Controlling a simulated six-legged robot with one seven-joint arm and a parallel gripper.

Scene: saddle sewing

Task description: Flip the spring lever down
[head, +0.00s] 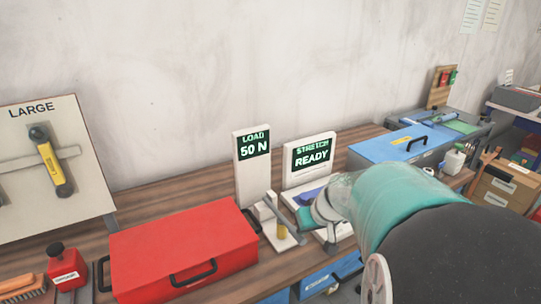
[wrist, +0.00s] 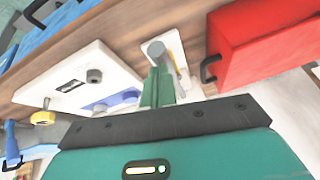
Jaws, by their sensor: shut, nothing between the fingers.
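The spring lever (head: 285,217) is a grey bar on a small white stand with a yellow cylinder, on the bench below the "LOAD 50 N" sign (head: 253,152). In the head view the bar slants, its upper end to the left. In the wrist view the grey lever (wrist: 158,52) appears just beyond my fingertips, its round end towards the camera. My gripper (head: 306,218) is just right of the lever in the head view; its green fingers (wrist: 158,87) are shut and empty. Whether they touch the lever I cannot tell.
A red toolbox (head: 183,248) stands close to the left of the lever. A white "STRETCH READY" unit (head: 311,157) is behind my gripper, partly hidden by my arm. A blue case (head: 400,147) lies to the right. Free wooden bench (head: 170,188) shows behind the toolbox.

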